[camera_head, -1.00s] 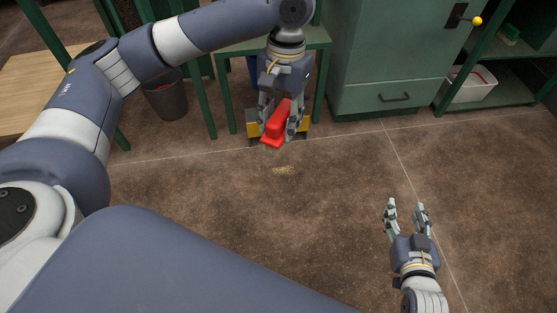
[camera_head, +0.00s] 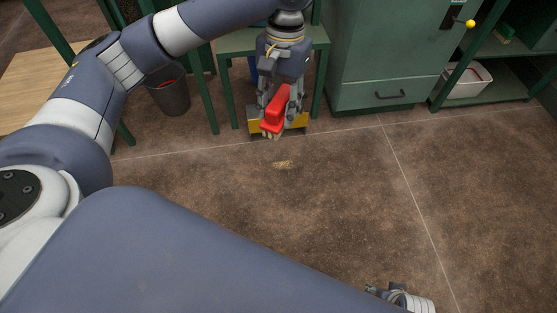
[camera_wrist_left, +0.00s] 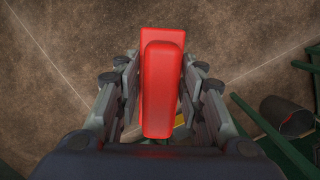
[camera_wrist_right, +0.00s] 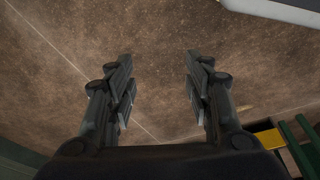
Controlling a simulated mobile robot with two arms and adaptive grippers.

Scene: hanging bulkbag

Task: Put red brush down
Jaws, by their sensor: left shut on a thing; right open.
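The red brush (camera_head: 275,112) is held in my left gripper (camera_head: 272,101), which points down above the floor. In the left wrist view the red brush (camera_wrist_left: 162,85) lies between both fingers of my left gripper (camera_wrist_left: 160,88), its long side running away from the palm. In the head view its pale bristles face down, and the floor contact cannot be told. My right gripper is only partly in the head view at the bottom right edge. In the right wrist view my right gripper (camera_wrist_right: 158,90) is open and empty above bare floor.
A small pale pile (camera_head: 283,164) lies on the brown floor. A green table (camera_head: 233,46), a grey bin (camera_head: 171,96) and a green cabinet (camera_head: 385,60) stand behind. The middle and right floor is clear.

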